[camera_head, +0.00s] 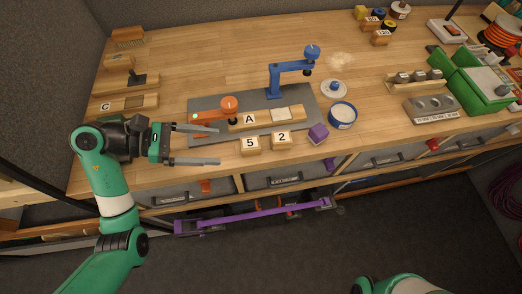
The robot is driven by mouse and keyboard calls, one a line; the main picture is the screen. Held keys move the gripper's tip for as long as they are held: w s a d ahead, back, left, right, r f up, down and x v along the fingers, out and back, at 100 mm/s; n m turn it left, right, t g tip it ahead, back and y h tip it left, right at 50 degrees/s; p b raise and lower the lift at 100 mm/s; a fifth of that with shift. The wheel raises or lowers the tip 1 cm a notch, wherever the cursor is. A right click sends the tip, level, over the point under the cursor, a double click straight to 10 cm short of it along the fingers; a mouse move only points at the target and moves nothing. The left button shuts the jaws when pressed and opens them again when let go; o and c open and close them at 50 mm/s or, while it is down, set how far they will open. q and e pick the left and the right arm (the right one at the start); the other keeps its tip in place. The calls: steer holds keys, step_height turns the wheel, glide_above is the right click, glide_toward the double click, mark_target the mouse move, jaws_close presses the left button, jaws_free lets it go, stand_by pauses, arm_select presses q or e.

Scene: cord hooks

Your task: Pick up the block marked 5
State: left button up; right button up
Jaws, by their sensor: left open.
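The block marked 5 (250,144) is a small wooden block with a white label, on the wooden bench just in front of the grey plate (205,104). A similar block marked 2 (282,139) stands close to its right. My left gripper (218,146) is open and empty, its two fingers pointing right. Its fingertips are left of the block marked 5, apart from it in the picture; the height above the bench is hard to tell. My right gripper is not in view; only a green part of my right arm shows at the bottom edge.
On the plate are an orange clamp (215,113), a wooden piece marked A (248,120) and a blue arm-like stand (275,82). A purple cube (318,132) and a blue round tub (342,115) stand right of the blocks. The bench's front edge lies close by.

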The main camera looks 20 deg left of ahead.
mark_target(249, 143)
arm_select(q)
steer(key=shift+a, duration=0.6)
steer(key=shift+w+d+r, duration=0.1)
steer(key=shift+w+d, duration=0.05)
steer(key=shift+d, duration=0.05)
steer(key=p+x, duration=0.1)
steer(key=x, duration=0.4)
steer(key=shift+w+d+p, duration=0.2)
steer(key=shift+d+p, duration=0.1)
steer(key=x, duration=0.2)
steer(key=p+x, duration=0.1)
steer(key=x, duration=0.2)
steer(key=shift+w+a, duration=0.15)
steer(key=shift+w, duration=0.25)
steer(key=shift+w+d+f, duration=0.1)
steer(key=shift+d+f, duration=0.1)
steer(key=shift+f, duration=0.05)
jaws_close()
